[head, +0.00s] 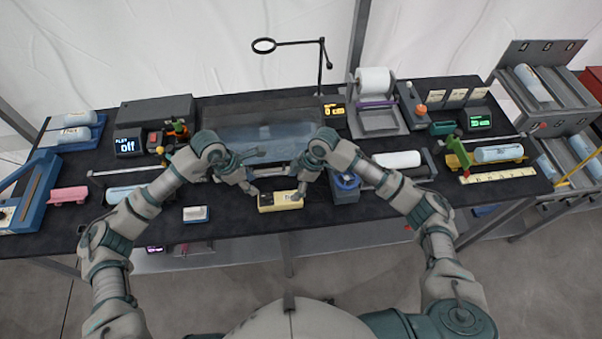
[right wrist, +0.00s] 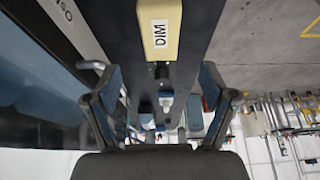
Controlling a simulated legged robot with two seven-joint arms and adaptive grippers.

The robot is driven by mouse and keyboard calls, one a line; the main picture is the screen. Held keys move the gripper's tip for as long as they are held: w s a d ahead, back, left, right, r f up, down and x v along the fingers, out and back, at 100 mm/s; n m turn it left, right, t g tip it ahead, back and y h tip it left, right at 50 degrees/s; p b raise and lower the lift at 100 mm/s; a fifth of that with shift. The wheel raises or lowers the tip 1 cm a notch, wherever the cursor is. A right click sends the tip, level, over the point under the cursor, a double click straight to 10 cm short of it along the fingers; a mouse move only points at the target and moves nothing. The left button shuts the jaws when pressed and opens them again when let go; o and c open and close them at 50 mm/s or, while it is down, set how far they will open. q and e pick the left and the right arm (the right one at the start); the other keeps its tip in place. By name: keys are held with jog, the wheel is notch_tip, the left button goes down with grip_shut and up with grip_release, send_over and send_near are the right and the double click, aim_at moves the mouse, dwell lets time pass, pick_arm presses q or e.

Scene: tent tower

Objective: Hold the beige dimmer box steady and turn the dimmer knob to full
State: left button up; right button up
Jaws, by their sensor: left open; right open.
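The beige dimmer box (head: 280,202) lies on the dark table near its front edge, in the middle of the head view. In the right wrist view the box (right wrist: 158,30) shows a white "DIM" label, with a small dark part at its near end, perhaps the knob (right wrist: 161,72). My left gripper (head: 252,190) is open at the box's left end; I cannot tell whether it touches. My right gripper (head: 298,194) is open above the box's right end. In the right wrist view its fingers (right wrist: 158,88) are spread wide, with the dark part between them and apart from both.
A blue round-topped device (head: 346,187) stands just right of the box. A small blue-and-white block (head: 195,214) lies to the left. A large translucent film panel (head: 265,135) is behind. Some dark table surface left of the box is clear.

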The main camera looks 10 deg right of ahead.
aim_at(284, 197)
jog(key=x, duration=0.9)
jog(key=shift+a+f, duration=0.15)
jog(key=shift+a, duration=0.3)
pick_arm(q)
jog(key=shift+a, duration=0.3)
pick_arm(e)
jog(key=shift+d+f, duration=0.1)
jog(key=shift+d, duration=0.05)
pick_arm(q)
jog(key=shift+d, duration=0.1)
